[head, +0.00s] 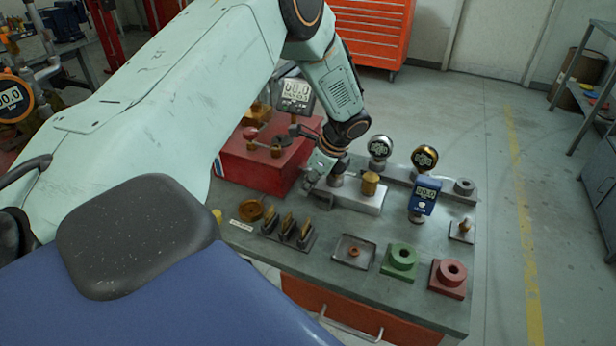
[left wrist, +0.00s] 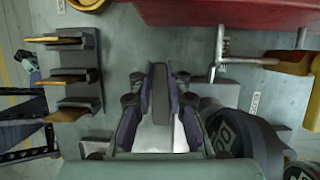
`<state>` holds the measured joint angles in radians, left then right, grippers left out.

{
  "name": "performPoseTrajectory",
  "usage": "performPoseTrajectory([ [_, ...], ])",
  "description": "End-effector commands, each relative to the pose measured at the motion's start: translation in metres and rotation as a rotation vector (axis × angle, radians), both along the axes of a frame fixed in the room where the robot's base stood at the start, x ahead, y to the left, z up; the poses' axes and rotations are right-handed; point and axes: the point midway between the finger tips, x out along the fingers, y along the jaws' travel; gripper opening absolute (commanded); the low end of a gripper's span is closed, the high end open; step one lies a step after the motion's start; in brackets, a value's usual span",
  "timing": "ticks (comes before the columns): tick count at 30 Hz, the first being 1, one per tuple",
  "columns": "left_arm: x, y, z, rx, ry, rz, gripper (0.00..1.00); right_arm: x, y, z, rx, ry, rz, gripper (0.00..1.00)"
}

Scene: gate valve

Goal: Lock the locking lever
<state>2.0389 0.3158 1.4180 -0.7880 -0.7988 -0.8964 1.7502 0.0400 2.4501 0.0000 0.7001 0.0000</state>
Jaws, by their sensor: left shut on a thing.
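My left arm reaches in from the left in the head view and points down at the workbench. My left gripper (head: 318,174) is beside the red box (head: 262,160), at the left end of a pale metal block (head: 352,196) with a brass cylinder. In the left wrist view the left gripper (left wrist: 159,100) is shut on a narrow dark grey bar (left wrist: 160,92) between its fingers. This bar may be the locking lever; its far end and mounting are hidden. A grey metal handle piece (left wrist: 222,52) stands apart to the right. My right gripper is not in view.
The bench (head: 330,228) also holds brass upright plates (head: 287,226), a shallow tray (head: 353,252), a green block (head: 399,262), a red block (head: 449,278) and a blue gauge (head: 424,196). An orange drawer cabinet (head: 372,32) stands behind.

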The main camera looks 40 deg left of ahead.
Motion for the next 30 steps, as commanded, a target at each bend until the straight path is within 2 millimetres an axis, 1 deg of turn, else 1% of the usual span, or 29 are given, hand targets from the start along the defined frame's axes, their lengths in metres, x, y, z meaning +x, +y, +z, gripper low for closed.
performPoseTrajectory([
  [1, 0.0024, 0.0002, 0.0038, 0.001, -0.004, -0.018, 0.00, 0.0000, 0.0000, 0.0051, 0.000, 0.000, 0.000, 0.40],
  [3, 0.0035, 0.0004, 0.0032, 0.000, -0.005, -0.036, 0.00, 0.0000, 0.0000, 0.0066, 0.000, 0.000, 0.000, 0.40],
  [14, 0.0051, 0.0006, 0.0021, 0.001, -0.007, -0.051, 0.00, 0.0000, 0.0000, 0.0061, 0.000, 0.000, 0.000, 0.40],
  [15, 0.0051, 0.0007, 0.0023, 0.001, -0.007, -0.051, 0.19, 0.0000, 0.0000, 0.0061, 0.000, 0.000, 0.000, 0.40],
  [22, 0.0039, 0.0006, 0.0013, 0.001, -0.005, -0.049, 0.39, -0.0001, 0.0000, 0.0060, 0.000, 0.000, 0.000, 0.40],
  [30, 0.0031, 0.0005, 0.0007, 0.001, -0.002, -0.046, 0.40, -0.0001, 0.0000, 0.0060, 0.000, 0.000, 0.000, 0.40],
])
